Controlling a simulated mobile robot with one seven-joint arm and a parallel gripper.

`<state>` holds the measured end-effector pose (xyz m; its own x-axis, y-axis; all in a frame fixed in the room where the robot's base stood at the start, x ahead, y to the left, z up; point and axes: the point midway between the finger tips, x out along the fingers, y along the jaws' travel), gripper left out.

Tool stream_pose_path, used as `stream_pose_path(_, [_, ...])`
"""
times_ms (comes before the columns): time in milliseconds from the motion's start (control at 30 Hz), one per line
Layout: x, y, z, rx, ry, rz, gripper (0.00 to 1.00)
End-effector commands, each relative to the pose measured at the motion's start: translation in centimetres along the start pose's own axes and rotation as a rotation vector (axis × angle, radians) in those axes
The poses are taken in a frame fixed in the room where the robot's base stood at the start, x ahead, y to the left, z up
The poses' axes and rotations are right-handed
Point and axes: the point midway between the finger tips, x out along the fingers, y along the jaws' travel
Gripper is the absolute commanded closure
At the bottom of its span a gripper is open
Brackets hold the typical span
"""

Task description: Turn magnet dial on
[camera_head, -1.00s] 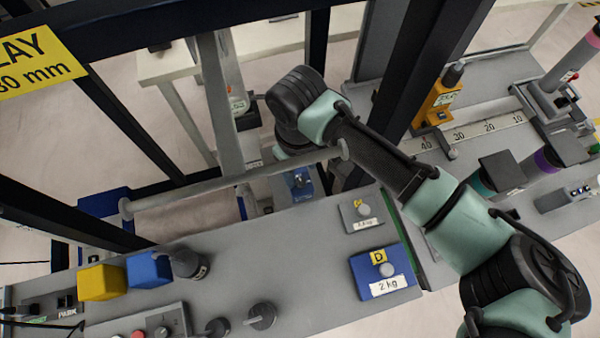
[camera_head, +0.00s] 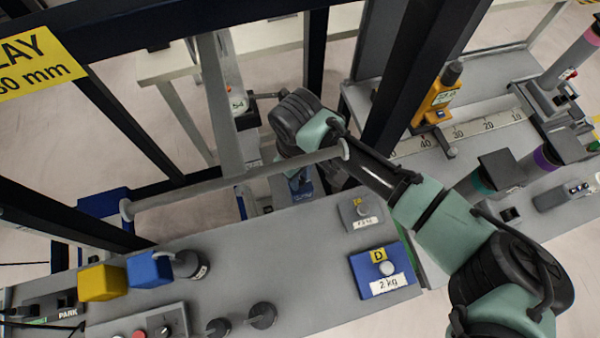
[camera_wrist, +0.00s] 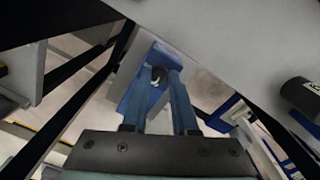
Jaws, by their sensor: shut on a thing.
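My gripper (camera_wrist: 157,75) shows in the wrist view, its two blue-grey fingers shut on a small dark knob (camera_wrist: 158,76), which looks like the magnet dial. The knob sits between the fingertips on a blue unit (camera_wrist: 136,88). The fingers hide much of the knob, so its angle and any markings cannot be read. In the head view, a blue unit (camera_head: 303,181) shows partly below the grey bar, under my wrist. My fingertips are hidden there by the arm and bar.
A grey horizontal bar (camera_head: 235,180) crosses just in front of my wrist. A dark frame post (camera_head: 405,75) stands close to my forearm. The grey bench (camera_head: 300,240) carries a blue 2 kg block (camera_head: 368,284), a yellow cube (camera_head: 101,282) and several knobs.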

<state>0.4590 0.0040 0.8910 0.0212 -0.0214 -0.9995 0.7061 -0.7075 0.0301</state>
Motion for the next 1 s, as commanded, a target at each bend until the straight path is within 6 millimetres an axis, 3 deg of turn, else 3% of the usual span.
stream_pose_path(467, [-0.18,-0.07,-0.01,0.052,-0.001,-0.002,1.00])
stream_pose_path(1000, [-0.63,-0.44,-0.01,0.483,-0.019,-0.012,1.00])
